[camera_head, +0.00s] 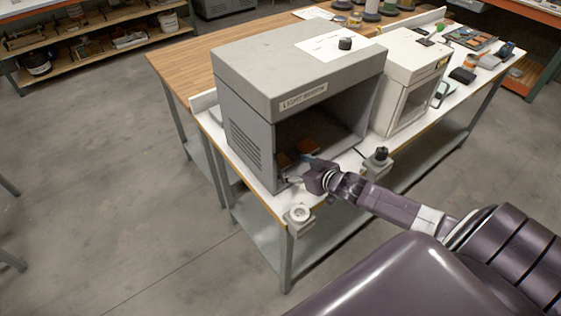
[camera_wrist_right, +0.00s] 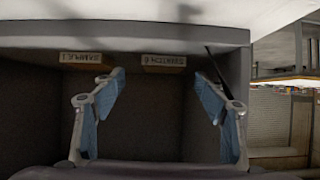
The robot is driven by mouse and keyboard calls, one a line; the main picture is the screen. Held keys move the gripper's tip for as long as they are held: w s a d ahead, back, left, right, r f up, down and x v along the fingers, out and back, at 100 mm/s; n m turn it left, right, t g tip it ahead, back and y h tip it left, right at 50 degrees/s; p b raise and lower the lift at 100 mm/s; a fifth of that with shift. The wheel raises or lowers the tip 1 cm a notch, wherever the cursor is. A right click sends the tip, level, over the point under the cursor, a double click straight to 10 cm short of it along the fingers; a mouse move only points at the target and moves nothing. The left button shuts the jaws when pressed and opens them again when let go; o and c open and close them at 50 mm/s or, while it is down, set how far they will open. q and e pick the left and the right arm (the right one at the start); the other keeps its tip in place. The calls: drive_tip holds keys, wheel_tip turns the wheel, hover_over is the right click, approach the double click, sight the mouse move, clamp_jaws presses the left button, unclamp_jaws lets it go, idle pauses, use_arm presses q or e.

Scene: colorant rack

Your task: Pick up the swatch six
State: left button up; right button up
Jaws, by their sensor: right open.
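Swatch six, a small tan block labelled "SWATCH 6", shows upside down in the wrist view (camera_wrist_right: 163,61). It lies inside the grey light booth (camera_head: 245,110). A similar block labelled "SAMPLE 1" (camera_wrist_right: 85,58) lies beside it with a gap between. In the head view two small brown blocks show in the booth, the nearer left one (camera_head: 284,160) and the farther right one (camera_head: 308,145); their labels are unreadable there. My right gripper (camera_head: 300,170) is at the booth's open front. Its blue-padded fingers (camera_wrist_right: 161,82) are open and empty, roughly lined up with swatch six. My left gripper is out of view.
The booth walls and roof enclose the blocks. A white box cabinet (camera_head: 408,75) stands to its right. The floor in front is clear.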

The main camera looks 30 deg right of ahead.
sight(281, 161)
drive_tip(key=x, duration=0.1)
drive_tip(key=p+x, duration=0.1)
drive_tip(key=x, duration=0.2)
drive_tip(key=shift+w+a+r, duration=0.2)
drive_tip(key=shift+a, duration=0.1)
drive_tip(key=shift+w+f, duration=0.25)
drive_tip(key=shift+c, duration=0.5)
drive_tip(key=c, duration=0.5)
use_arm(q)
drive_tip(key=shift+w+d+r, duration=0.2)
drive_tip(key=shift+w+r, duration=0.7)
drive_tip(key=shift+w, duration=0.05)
use_arm(e)
drive_tip(key=c, duration=0.6)
